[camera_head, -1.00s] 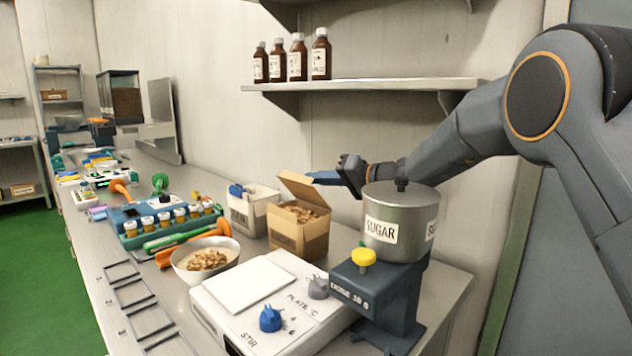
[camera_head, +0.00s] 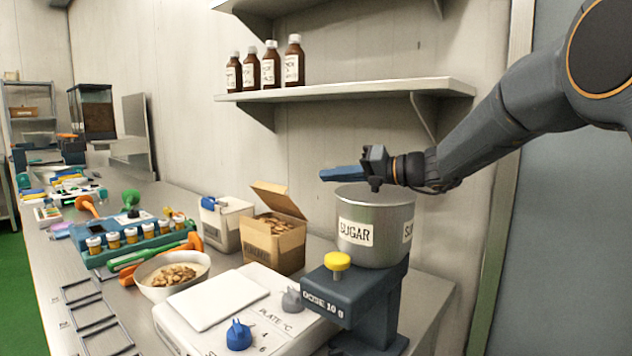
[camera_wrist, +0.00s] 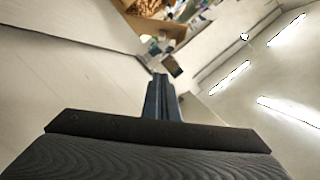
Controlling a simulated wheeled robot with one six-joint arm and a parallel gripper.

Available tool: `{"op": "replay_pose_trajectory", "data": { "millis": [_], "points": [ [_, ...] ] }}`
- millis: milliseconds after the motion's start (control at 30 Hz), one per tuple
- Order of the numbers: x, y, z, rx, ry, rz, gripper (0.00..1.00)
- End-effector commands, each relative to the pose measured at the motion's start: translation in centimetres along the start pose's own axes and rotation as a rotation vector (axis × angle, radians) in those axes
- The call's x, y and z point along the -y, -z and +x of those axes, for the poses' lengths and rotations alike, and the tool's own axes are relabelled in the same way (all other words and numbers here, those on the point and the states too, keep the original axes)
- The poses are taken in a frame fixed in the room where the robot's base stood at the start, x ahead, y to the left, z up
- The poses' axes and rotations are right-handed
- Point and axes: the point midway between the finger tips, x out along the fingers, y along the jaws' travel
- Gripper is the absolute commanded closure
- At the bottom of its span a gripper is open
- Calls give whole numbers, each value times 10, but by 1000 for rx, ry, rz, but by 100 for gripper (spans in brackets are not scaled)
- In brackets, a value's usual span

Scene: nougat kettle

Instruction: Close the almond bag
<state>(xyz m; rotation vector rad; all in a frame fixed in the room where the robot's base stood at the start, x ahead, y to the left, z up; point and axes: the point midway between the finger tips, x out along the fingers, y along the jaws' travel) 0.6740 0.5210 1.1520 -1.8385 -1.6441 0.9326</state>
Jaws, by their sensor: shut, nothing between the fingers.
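The almond bag (camera_head: 275,245) is a brown cardboard-like box on the bench, with its flap (camera_head: 279,199) standing up and tilted back toward the wall. Nuts show in its open top. It also shows at the top of the wrist view (camera_wrist: 150,25). My gripper (camera_head: 326,174) is shut and empty. It points left, above the sugar pot and to the right of the bag, apart from the flap. In the wrist view its fingers (camera_wrist: 160,85) lie together.
The sugar pot (camera_head: 372,218) on its doser (camera_head: 362,290) stands below my gripper. A white hot plate (camera_head: 190,320), a bowl of nuts (camera_head: 150,287) and a white container (camera_head: 222,236) stand near the bag. A shelf (camera_head: 370,90) with several brown bottles is above.

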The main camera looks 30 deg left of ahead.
Motion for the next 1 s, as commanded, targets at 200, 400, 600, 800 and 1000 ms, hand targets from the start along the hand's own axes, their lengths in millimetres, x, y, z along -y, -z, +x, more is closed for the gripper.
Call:
{"op": "replay_pose_trajectory", "data": {
  "millis": [200,400,600,800,1000],
  "points": [
    [5,7,0,1,0,8,100],
    [4,8,0,2,2,15,100],
    [1,7,0,0,3,17,100],
    [-3,4,0,-2,3,19,100],
    [-4,3,12,0,5,18,100]
  ]
}}
